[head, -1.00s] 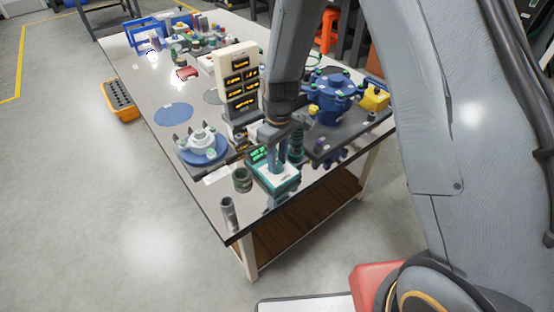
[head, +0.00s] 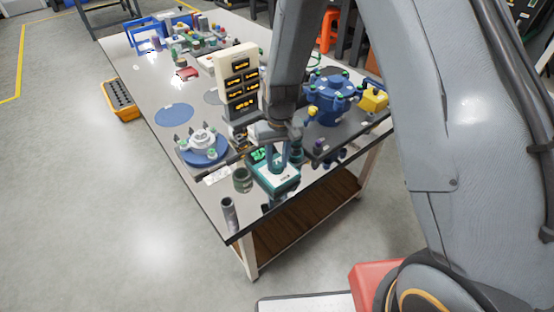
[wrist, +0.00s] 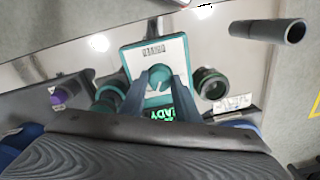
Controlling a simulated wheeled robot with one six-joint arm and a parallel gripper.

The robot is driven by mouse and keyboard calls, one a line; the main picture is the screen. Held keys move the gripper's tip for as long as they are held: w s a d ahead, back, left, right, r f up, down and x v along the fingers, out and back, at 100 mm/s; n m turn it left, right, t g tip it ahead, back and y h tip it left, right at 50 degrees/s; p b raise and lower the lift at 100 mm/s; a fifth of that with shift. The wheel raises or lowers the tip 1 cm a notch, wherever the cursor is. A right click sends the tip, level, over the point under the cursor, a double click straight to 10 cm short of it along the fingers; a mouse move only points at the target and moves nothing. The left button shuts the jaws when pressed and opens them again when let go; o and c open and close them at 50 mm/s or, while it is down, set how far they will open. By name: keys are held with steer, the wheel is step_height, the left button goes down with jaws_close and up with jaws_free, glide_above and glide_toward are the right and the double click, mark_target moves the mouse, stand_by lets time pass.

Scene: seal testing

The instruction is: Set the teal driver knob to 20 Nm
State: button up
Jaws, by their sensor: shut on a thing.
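The teal driver unit (head: 284,182), a teal-edged box with a white top, sits near the table's front corner. In the wrist view its white panel (wrist: 146,52) faces me. Its teal knob (wrist: 160,83) shows between my fingertips. My gripper (wrist: 160,78) points down at the unit and is shut on the knob; in the head view my gripper (head: 283,160) hides most of the knob. The unit's display (wrist: 160,114) shows green letters ending like "ADY", partly covered by my fingers. I cannot read the knob's setting.
A dark green ring-shaped cup (head: 242,180) and a grey tube (head: 229,214) stand left of the unit. A sign tower with amber displays (head: 240,85) stands behind. A blue valve body (head: 333,98) is at right. A blue flange base (head: 203,150) lies at left.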

mark_target(278, 164)
steer(key=shift+m, duration=0.6)
steer(key=o, duration=1.1)
steer(key=shift+c, duration=0.2)
steer(key=shift+r, duration=0.1)
steer(key=shift+d+r+b, duration=0.15)
steer(key=shift+r+b, duration=0.6)
steer(key=shift+r, duration=3.1)
